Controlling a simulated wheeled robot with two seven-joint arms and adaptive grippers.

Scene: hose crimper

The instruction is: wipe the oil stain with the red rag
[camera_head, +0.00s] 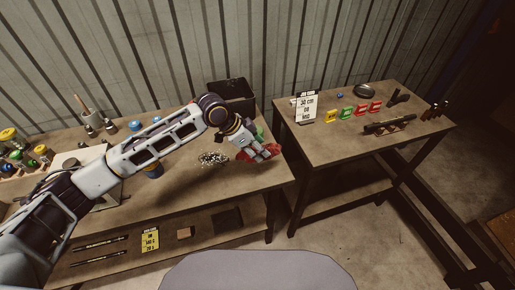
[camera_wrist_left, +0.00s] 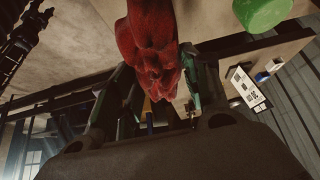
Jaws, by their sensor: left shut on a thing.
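My left gripper (camera_head: 257,153) is shut on the red rag (camera_head: 265,153), over the right end of the left workbench (camera_head: 240,180). In the left wrist view the rag (camera_wrist_left: 150,45) is bunched up between the fingers (camera_wrist_left: 155,95) and hides part of them. I cannot tell in either view whether the rag touches the bench top. A speckled dark and white patch (camera_head: 213,158) lies on the bench to the left of the gripper; I cannot tell if it is the oil stain. My right gripper is not in view.
A black bin (camera_head: 232,92) stands behind the gripper. A green round object (camera_wrist_left: 262,12) is close to the rag. The right table (camera_head: 345,150) holds a sign card (camera_head: 306,106), coloured tags and dark tools. A gap separates the two tables.

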